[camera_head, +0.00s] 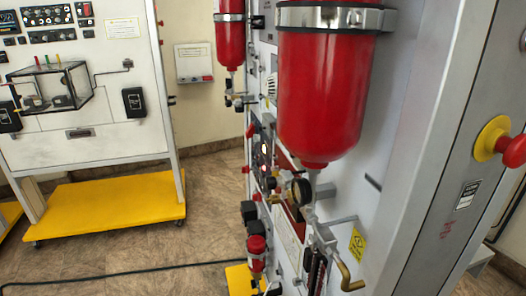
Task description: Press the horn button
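No horn button can be made out for sure; any label naming one is too small to read. A red mushroom-shaped button (513,150) on a yellow base (491,138) sticks out from the grey side of the near trainer panel (428,150) at the right edge. A row of small controls and lit lamps (264,148) on the panel's front is seen at a steep angle, so single buttons cannot be told apart. Neither of my grippers shows in the head view.
Large red cylinder (322,95) and a smaller red cylinder (230,42) hang on the panel. A gauge (301,191) and brass pipe (346,277) stick out below. A second trainer on a yellow base (110,208) stands left. A black cable (130,271) crosses the otherwise open floor.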

